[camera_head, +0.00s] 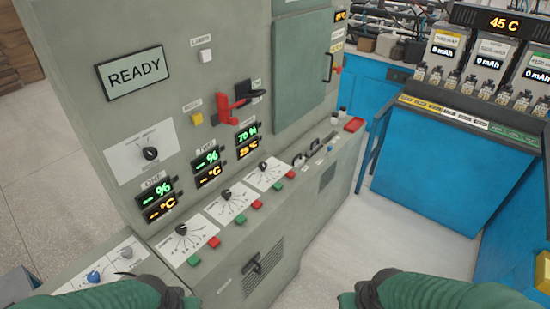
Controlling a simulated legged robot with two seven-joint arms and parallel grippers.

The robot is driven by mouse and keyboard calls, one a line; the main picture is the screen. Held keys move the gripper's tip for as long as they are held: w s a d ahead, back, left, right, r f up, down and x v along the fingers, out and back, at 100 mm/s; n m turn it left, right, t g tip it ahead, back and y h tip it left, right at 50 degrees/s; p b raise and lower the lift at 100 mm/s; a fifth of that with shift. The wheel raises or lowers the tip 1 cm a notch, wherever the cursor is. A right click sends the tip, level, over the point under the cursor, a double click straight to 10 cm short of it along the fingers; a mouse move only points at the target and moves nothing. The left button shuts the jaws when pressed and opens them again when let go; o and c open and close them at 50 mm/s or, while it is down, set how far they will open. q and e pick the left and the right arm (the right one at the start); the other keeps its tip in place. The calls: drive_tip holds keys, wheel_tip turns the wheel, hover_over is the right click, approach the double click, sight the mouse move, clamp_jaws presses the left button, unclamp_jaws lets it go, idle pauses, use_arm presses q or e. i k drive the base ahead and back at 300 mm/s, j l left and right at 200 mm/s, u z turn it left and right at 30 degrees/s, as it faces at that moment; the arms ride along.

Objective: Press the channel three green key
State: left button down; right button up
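The grey-green control panel has three channel columns, with dials on white plates above green and red keys. The channel three green key (277,187) is on the sloped ledge below the third dial (263,167), left of a red key (291,174). It is unobstructed, and nothing touches it. The channel three displays (247,140) read 70 % and an orange temperature. Channels one and two show dashes. My two green arms enter at the bottom left and bottom right, well short of the key. Their dark ends are cut off by the bottom edge; no gripper fingers show.
Other green keys (194,261) (240,220) sit nearer on the ledge. A red lever (229,108) and a READY screen (134,74) are above. A blue bench (440,165) with battery units stands at right. Floor between is clear.

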sight(277, 186)
drive_tip(key=i+l+u, duration=0.15)
drive_tip(key=i+l, duration=0.4)
drive_tip(key=i+l+u, duration=0.2)
drive_tip(key=i+l, duration=0.3)
drive_tip(key=i+l+u, duration=0.15)
drive_tip(key=i+l, duration=0.35)
drive_tip(key=l, duration=0.25)
